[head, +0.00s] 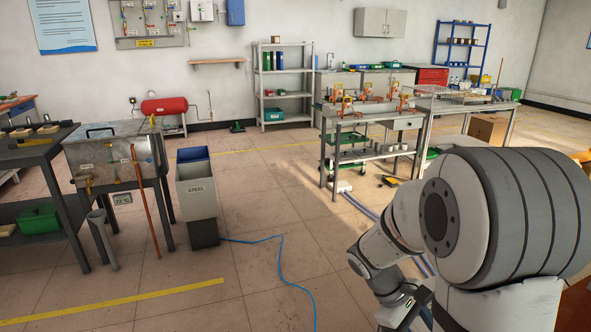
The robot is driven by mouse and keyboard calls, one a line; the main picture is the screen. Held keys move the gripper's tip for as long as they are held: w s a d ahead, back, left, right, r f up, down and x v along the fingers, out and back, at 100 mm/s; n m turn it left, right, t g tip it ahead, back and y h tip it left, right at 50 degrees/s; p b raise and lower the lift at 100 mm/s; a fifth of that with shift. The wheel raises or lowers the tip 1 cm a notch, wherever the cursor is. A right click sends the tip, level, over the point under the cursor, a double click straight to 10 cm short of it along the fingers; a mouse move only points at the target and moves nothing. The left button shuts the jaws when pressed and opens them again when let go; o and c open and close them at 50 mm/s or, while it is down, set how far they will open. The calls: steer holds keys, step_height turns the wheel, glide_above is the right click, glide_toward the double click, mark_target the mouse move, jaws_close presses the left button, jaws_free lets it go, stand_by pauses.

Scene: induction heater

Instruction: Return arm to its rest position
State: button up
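My arm (455,215) shows at the lower right of the head view, with a large pale grey joint close to the camera. A thinner link reaches down and left from it to a dark end part (405,300) at the bottom edge. The fingertips of my gripper are not clearly seen; the end is cut off by the frame and partly hidden by my arm. Whether it holds anything cannot be seen.
A metal tank (112,155) on a stand and a grey bin marked STEEL (198,190) stand at the left. A workbench (372,115) with orange fixtures stands beyond my arm. A blue hose (283,262) lies on the mostly open tiled floor.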

steer(key=s+a+r+m+t+y+p, duration=0.3)
steer(key=s+a+r+p, duration=0.1)
steer(key=r, duration=0.6)
steer(key=s+a+r+m+t+y+p, duration=0.3)
steer(key=s+a+r+m+p, duration=0.1)
steer(key=r, duration=0.6)
steer(key=shift+a+m+y+p, duration=0.35)
steer(key=shift+a+p, duration=0.55)
steer(key=shift+a, duration=0.35)
